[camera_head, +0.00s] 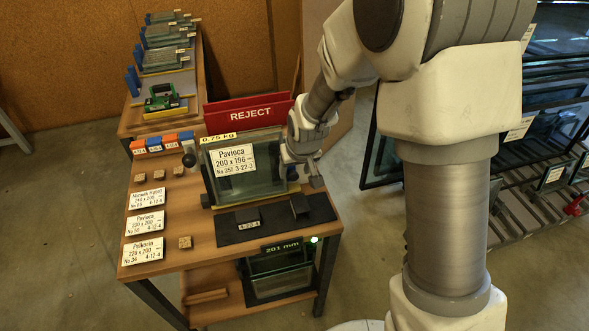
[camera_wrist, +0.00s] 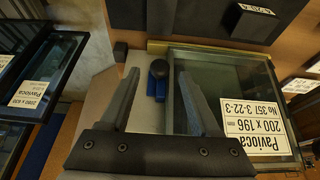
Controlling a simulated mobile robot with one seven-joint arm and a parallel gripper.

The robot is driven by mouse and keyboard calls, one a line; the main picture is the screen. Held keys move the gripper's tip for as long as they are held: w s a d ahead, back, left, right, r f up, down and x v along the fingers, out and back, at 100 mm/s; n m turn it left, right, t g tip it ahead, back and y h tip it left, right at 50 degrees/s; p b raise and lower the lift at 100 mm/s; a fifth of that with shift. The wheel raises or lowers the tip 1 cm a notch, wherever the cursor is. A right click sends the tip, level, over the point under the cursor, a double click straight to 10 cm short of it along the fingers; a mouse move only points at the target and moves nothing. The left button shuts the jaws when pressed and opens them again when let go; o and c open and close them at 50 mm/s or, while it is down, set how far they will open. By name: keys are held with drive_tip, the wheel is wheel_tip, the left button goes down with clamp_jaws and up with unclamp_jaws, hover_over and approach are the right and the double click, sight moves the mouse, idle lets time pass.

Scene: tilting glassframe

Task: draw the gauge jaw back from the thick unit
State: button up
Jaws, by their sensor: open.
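A glass unit (camera_head: 250,175) with a white Pavioca label, 200 x 196, stands on the bench; it also shows upside down in the wrist view (camera_wrist: 226,78). My gripper (camera_head: 304,170) is at the unit's right side. Contact with the knob cannot be seen.
A dark mat (camera_head: 270,222) in front bears a labelled block (camera_head: 248,222) and a dark block (camera_head: 300,205). A red REJECT board (camera_head: 249,114) stands behind. Paper labels (camera_head: 145,223) and small wooden blocks lie left. Glass racks (camera_head: 540,130) stand right.

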sight(292, 172)
drive_tip(key=shift+x, duration=1.3)
clamp_jaws()
idle(0.5)
